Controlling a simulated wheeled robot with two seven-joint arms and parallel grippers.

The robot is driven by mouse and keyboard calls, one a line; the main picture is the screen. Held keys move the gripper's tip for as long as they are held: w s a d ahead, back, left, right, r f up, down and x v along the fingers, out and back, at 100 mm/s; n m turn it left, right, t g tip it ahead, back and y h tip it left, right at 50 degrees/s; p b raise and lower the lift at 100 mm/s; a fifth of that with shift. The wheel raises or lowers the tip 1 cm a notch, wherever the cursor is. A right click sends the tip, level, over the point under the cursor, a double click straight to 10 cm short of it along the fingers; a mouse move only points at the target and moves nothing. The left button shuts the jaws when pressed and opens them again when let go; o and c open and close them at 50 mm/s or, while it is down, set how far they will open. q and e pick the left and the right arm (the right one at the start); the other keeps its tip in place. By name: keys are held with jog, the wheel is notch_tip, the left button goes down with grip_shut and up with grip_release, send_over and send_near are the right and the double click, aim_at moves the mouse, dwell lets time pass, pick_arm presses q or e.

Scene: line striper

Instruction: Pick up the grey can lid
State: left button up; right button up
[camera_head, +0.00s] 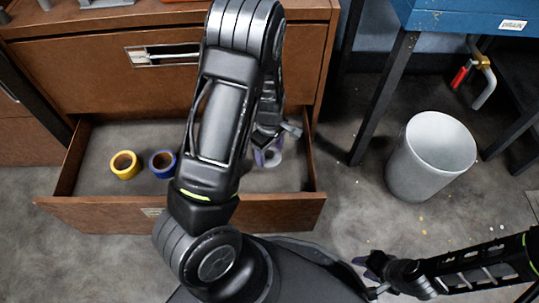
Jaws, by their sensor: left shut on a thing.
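My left arm rises through the middle of the head view and hides part of the drawer. My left gripper (267,158) is low inside the open drawer, right of the arm. It is shut on a small pale grey piece (274,157), which looks like the grey can lid; the arm and fingers hide much of it. Whether it touches the drawer floor is unclear. My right gripper (364,277) is low at the right, over the floor, its fingers apart and empty.
The open brown drawer (270,212) also holds a yellow tape roll (116,172) and a blue tape roll (155,171). A white bin (410,178) stands on the floor at right, near a blue table (450,18) with dark legs. Floor between drawer and bin is mostly clear.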

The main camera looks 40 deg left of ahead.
pick_arm(q)
notch_tip(320, 180, up, 2)
pick_arm(e)
jog(key=shift+s+r, duration=0.1)
jog(key=shift+r, duration=0.4)
pick_arm(q)
jog(key=shift+a, duration=0.1)
